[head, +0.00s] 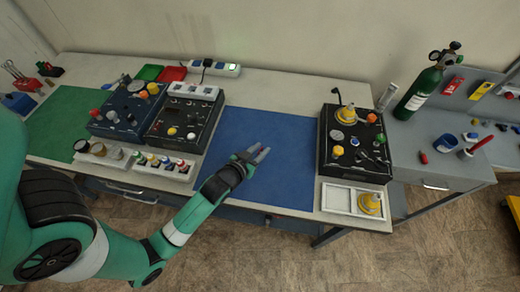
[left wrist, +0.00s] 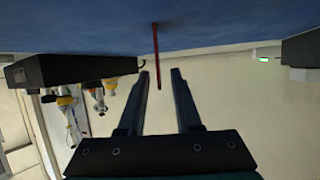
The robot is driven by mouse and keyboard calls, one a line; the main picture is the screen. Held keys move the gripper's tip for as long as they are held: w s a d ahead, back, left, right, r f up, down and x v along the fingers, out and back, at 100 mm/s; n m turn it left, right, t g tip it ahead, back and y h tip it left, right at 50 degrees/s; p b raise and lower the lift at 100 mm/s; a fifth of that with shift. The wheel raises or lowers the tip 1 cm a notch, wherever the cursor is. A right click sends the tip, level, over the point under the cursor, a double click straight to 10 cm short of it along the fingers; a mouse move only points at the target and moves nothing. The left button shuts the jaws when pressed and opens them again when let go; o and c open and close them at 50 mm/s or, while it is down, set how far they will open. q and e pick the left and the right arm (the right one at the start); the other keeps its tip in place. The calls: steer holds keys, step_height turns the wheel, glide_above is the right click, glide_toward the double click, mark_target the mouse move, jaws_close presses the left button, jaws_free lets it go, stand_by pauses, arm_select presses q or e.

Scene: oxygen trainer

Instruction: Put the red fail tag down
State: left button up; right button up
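A thin red strip, which looks like the red fail tag seen edge-on, shows in the left wrist view (left wrist: 156,55). It lies between and just past the fingertips, with a gap to each finger, and its upper end in the picture meets the blue mat. I cannot make out the tag at the gripper in the head view. My right gripper is not in view.
Black test panels (head: 183,120) stand left of the mat, and another black unit (head: 352,150) stands right. Behind are a green tray (head: 148,73) and a red tray (head: 172,74). A green cylinder (head: 418,93) stands far right. Most of the blue mat is clear.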

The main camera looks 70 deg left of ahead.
arm_select(q)
steer(key=shift+r, duration=0.25)
steer(key=p+v, duration=0.2)
steer(key=v, duration=1)
steer(key=shift+f, duration=0.1)
